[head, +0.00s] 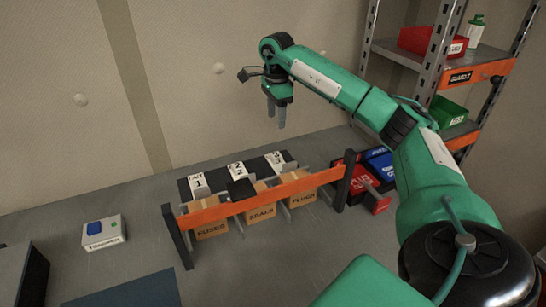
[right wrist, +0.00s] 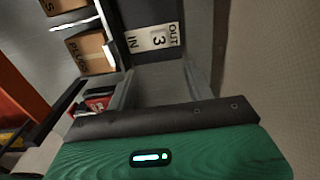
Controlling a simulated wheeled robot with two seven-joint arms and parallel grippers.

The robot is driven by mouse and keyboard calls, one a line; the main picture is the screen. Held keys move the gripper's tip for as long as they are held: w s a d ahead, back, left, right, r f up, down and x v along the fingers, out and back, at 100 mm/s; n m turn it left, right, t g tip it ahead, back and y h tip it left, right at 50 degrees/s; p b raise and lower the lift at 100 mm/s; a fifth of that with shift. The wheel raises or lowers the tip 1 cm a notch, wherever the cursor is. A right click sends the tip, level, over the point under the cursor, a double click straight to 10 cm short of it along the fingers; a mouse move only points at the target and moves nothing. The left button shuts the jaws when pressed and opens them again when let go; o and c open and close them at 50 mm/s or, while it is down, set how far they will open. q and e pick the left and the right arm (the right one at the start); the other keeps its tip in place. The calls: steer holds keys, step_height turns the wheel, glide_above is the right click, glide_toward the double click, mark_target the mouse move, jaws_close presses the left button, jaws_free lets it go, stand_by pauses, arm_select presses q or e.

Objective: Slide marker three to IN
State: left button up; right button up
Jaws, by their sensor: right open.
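Marker three (head: 275,158) is a white tile with a black 3, at the right end of the black strip (head: 217,180) behind the boxes. In the right wrist view marker three (right wrist: 158,39) shows with OUT on its right and IN on its left; the 3 lies closer to OUT. I cannot make out the tile's exact edges. My right gripper (head: 276,122) points down, open and empty, above and behind marker three, apart from it. Its two fingers (right wrist: 157,80) show spread in the right wrist view. My left gripper is not in view.
An orange-railed rack (head: 255,196) holds boxes marked FUSES (head: 211,231), SEALS (head: 261,214) and PLUGS (head: 302,199). Red (head: 376,204) and blue (head: 379,164) bins stand right. A button box (head: 103,233) stands left.

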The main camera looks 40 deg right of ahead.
mark_target(276, 155)
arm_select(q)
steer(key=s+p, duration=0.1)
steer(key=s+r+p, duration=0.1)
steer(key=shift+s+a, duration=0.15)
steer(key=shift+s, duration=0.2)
arm_select(e)
step_height(276, 155, down, 14)
steer(key=shift+s+r, duration=0.1)
